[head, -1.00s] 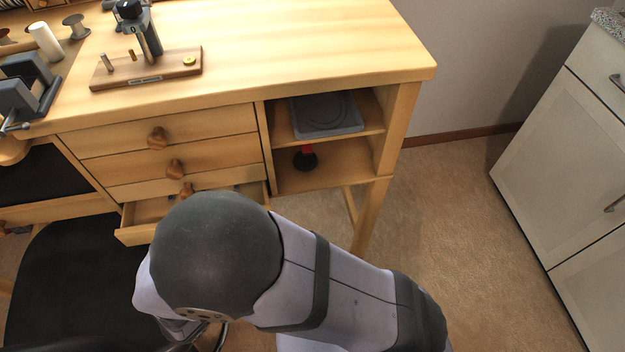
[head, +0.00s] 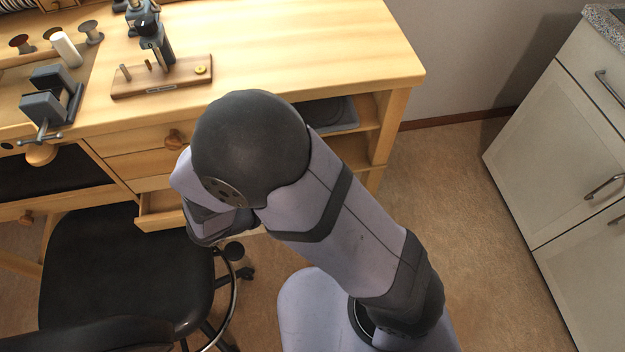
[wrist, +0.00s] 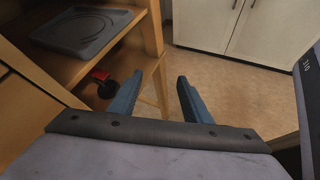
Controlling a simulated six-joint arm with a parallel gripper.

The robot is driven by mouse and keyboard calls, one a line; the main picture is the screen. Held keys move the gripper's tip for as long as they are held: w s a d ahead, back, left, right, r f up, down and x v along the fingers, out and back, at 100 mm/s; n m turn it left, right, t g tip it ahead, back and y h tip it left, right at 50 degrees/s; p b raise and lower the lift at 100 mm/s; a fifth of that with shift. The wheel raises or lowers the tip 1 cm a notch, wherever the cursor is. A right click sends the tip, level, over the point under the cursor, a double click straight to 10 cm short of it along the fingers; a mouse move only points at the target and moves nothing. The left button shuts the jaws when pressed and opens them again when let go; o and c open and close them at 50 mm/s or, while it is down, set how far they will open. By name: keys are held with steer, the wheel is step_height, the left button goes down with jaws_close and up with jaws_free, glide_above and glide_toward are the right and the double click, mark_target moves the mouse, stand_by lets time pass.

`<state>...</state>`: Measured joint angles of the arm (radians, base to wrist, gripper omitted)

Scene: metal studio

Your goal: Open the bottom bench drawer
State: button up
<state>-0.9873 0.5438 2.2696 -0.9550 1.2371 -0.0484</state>
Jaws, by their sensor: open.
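The bottom bench drawer (head: 162,218) stands out from the wooden bench, below the closed drawers, in the head view. Its front left part shows, and my arm hides its right part and any knob. My gripper (wrist: 157,98) is open in the wrist view, with two blue fingers apart and nothing between them. It points past the bench's open shelves toward the floor. In the head view my arm hides the gripper, so its exact distance from the drawer cannot be told.
A black stool (head: 125,270) stands close in front of the drawer on the left. The open shelves hold a grey tray (wrist: 85,30) and a red and black object (wrist: 103,82). White cabinets (head: 560,150) stand at right, with clear floor between.

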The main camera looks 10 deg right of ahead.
stand_by(0.4)
steer(key=s+a+f+n+t+y+b, duration=0.4)
steer(key=a+n+b, duration=0.1)
steer(key=a, duration=0.4)
steer(key=s+a+f+n+t+y+b, duration=0.3)
steer(key=a+n+t+b, duration=0.15)
steer(key=a, duration=0.35)
steer(key=s+a+f+n+t+y+b, duration=0.4)
steer(key=a+n+b, duration=0.15)
steer(key=a, duration=0.35)
steer(key=w, duration=0.8)
steer(key=shift+d+r, duration=0.2)
steer(key=shift+d, duration=0.1)
steer(key=shift+g, duration=0.25)
